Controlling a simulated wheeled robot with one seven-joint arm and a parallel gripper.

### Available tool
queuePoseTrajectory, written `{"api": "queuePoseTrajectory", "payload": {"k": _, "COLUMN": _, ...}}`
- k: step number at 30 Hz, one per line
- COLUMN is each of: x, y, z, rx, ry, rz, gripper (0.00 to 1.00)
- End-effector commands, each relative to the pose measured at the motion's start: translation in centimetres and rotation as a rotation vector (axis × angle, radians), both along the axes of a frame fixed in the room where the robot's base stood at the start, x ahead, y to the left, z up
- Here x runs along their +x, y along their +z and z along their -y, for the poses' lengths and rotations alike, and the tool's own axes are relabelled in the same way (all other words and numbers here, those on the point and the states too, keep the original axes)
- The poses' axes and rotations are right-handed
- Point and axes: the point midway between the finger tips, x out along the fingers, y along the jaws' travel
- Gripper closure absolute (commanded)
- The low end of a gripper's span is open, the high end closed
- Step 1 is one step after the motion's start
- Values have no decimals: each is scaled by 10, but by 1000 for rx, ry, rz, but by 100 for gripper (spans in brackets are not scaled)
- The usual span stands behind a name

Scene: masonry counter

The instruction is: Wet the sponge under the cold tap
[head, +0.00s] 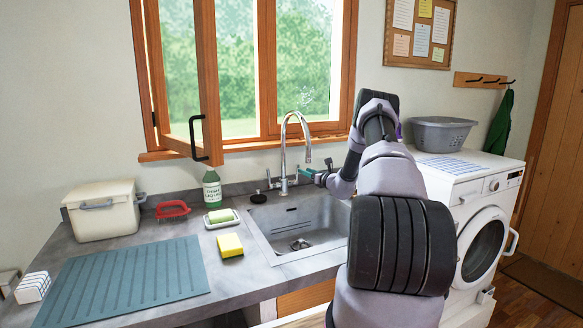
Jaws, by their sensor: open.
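The yellow sponge (230,246) lies on the grey counter, just left of the sink (290,222). The chrome tap (284,160) stands behind the sink, with its high spout curving over the basin. No running water can be made out. My gripper (312,174) is open at the right of the tap's body, close to its side fittings. Whether it touches the tap cannot be told, and my arm hides part of the gripper and the sink's right side. The sponge is well away from the gripper, to the left and nearer the front.
A soap dish (222,222) with green soap, a green bottle (212,190), a red brush (172,209) and a white box (104,210) stand left of the sink. A ribbed mat (125,283) covers the front left. The open window sash (190,80) hangs above the counter.

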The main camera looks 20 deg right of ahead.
Motion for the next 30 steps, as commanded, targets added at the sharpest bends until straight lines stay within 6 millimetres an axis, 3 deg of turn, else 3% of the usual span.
{"api": "queuePoseTrajectory", "payload": {"k": 9, "x": 59, "y": -1, "z": -15, "rx": -1, "ry": 2, "rz": 1, "gripper": 54}}
{"api": "queuePoseTrajectory", "payload": {"k": 15, "x": 85, "y": 0, "z": -21, "rx": -1, "ry": 2, "rz": 1, "gripper": 54}}
{"api": "queuePoseTrajectory", "payload": {"k": 27, "x": 94, "y": 0, "z": -23, "rx": 1, "ry": 1, "rz": 0, "gripper": 54}}
{"api": "queuePoseTrajectory", "payload": {"k": 28, "x": 94, "y": 0, "z": -23, "rx": 1, "ry": 1, "rz": 0, "gripper": 58}}
{"api": "queuePoseTrajectory", "payload": {"k": 30, "x": 94, "y": 0, "z": -23, "rx": 1, "ry": 1, "rz": 0, "gripper": 85}}
